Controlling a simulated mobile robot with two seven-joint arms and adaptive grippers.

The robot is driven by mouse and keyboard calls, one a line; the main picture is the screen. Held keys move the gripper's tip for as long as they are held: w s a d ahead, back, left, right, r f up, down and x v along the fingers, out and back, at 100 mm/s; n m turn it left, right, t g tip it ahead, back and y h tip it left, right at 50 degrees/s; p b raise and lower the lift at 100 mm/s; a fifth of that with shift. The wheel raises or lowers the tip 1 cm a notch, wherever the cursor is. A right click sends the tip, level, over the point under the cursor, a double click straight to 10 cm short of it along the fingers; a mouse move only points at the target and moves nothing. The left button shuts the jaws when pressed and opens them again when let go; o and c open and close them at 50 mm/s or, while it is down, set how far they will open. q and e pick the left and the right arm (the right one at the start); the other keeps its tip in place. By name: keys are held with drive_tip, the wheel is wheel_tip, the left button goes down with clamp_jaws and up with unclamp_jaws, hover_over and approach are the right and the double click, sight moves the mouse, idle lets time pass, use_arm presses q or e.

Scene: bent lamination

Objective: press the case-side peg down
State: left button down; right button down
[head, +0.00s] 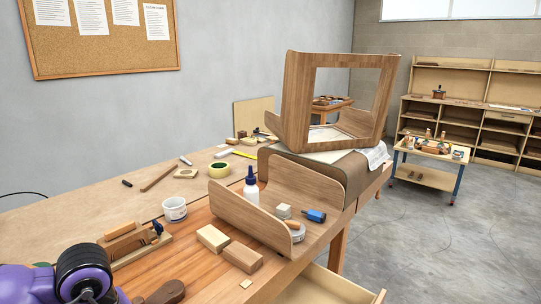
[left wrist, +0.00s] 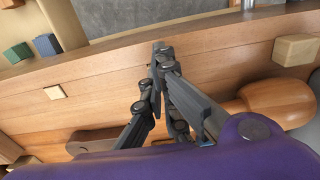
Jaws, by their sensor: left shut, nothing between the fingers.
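I cannot pick out the case-side peg for certain in either view. The bent wooden case (head: 297,100), an open frame with rounded corners, stands tilted on a dark curved form (head: 340,172) at the table's far end. A second curved wood shell (head: 238,209) lies in front of it. A small pale square wood piece (head: 246,283) lies near the front table edge; a similar square shows in the left wrist view (left wrist: 54,91). My left gripper (left wrist: 163,50) is shut and empty, its tips over the table edge. In the head view only my purple left arm shows. My right gripper is out of view.
An open drawer (head: 330,289) juts out at the front. A rounded wooden handle (left wrist: 275,104) lies right of my left gripper.

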use_arm(q)
drive_tip(key=shift+f+b, duration=0.3)
drive_tip(key=shift+f, duration=0.25)
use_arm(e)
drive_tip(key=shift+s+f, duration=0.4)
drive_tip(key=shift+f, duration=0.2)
use_arm(q)
drive_tip(key=shift+s+f, duration=0.1)
drive_tip(key=shift+f, duration=0.05)
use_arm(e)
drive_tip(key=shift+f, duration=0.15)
